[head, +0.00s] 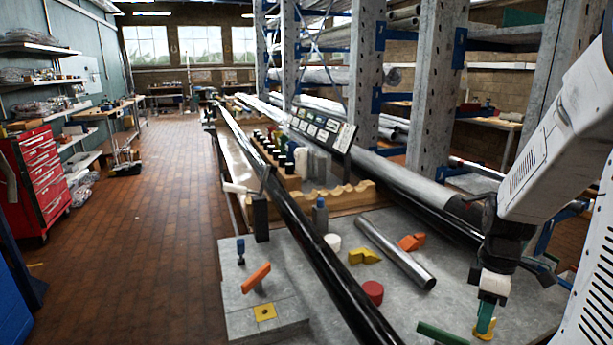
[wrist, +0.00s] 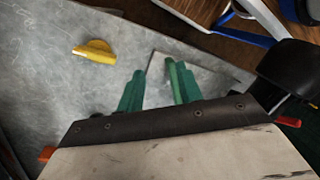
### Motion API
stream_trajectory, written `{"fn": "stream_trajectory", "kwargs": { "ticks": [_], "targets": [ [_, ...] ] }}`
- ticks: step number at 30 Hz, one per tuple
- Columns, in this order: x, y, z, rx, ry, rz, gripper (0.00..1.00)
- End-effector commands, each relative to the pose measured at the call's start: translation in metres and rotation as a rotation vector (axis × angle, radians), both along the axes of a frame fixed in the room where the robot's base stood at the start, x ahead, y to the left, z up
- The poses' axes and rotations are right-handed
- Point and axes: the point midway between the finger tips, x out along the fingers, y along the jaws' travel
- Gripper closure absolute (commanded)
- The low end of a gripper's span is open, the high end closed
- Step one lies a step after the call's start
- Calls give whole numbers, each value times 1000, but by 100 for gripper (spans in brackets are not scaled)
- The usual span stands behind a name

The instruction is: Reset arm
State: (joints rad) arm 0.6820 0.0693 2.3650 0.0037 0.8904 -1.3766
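My gripper (head: 487,322) hangs at the lower right of the head view, at the end of my white arm, over the grey bench top (head: 400,225). In the wrist view my gripper (wrist: 153,72) shows two green fingers standing apart, with nothing seen between them. A small yellow piece is partly seen behind the fingertip in the head view. A yellow piece (wrist: 96,50) lies on the bench beyond the left finger in the wrist view; I cannot tell which yellow piece it is.
A long dark tube (head: 300,215) runs along the bench. A short metal tube (head: 396,253), yellow block (head: 363,257), orange block (head: 411,242), red cylinder (head: 373,292) and green bar (head: 441,333) lie near. Rack posts (head: 434,90) stand behind. The brick floor (head: 150,240) at left is open.

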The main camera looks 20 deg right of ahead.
Motion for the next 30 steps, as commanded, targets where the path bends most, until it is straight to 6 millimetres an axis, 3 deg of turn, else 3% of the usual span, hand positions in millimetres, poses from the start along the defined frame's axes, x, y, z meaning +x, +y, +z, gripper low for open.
{"fn": "stream_trajectory", "kwargs": {
  "ticks": [9, 15, 21, 30],
  "targets": [
    [-24, 101, 79, -141, 55, -641, 64],
    [-55, 160, 118, -188, -4, -867, 64],
    [-78, 198, 142, -158, -128, -790, 64],
    [-83, 216, 155, -124, -206, -699, 64]
  ]
}}
